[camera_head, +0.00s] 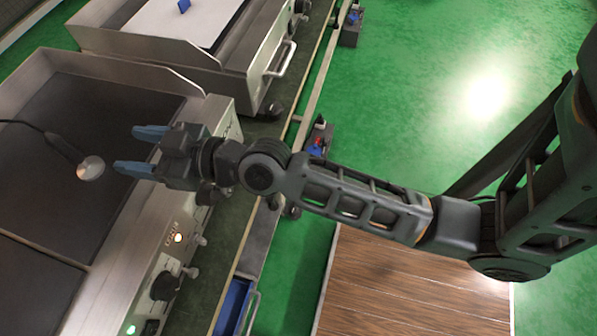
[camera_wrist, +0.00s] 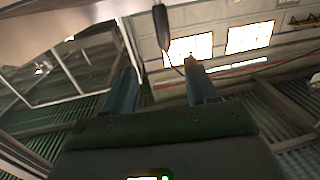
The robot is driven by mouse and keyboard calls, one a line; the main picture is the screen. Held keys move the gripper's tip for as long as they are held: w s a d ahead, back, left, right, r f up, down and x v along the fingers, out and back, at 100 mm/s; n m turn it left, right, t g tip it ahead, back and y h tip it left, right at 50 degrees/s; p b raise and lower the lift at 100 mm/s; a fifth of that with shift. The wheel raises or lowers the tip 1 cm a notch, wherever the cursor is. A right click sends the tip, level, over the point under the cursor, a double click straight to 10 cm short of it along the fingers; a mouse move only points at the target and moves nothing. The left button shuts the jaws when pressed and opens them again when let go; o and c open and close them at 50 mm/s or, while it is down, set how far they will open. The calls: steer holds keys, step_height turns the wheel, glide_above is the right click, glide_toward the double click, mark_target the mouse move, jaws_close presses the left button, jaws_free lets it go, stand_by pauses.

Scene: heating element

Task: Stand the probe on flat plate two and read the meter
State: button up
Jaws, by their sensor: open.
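The probe has a round silver head (camera_head: 90,168) on a black handle, with a cable running off to the left edge. It appears over the dark flat griddle plate (camera_head: 60,98); whether it touches the plate is unclear. My gripper (camera_head: 127,148) is open, its blue fingers just right of the probe head, with nothing between them. In the wrist view the open fingers (camera_wrist: 161,85) point toward a dark elongated object (camera_wrist: 161,27), perhaps the probe handle. Which plate is number two is not legible.
A seam divides the dark plate from another dark section (camera_head: 35,285) at lower left. A raised metal rim (camera_head: 130,70) borders the griddle. A second griddle with a pale plate (camera_head: 185,22) stands behind. Green floor (camera_head: 420,110) is open to the right.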

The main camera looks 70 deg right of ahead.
steer(key=s+d+f+m+g+h, duration=0.1)
steer(key=s, duration=0.9)
steer(key=s+d+f+g+h, duration=0.1)
steer(key=s+f, duration=0.1)
steer(key=s, duration=0.7)
steer(key=r+v, duration=0.1)
steer(key=v, duration=0.6)
steer(key=a+r+v, duration=0.1)
steer(key=v, duration=0.5)
steer(key=shift+a+r+g, duration=0.3)
steer(key=shift+a+r, duration=0.05)
steer(key=shift+r, duration=0.15)
steer(key=shift+a, duration=0.1)
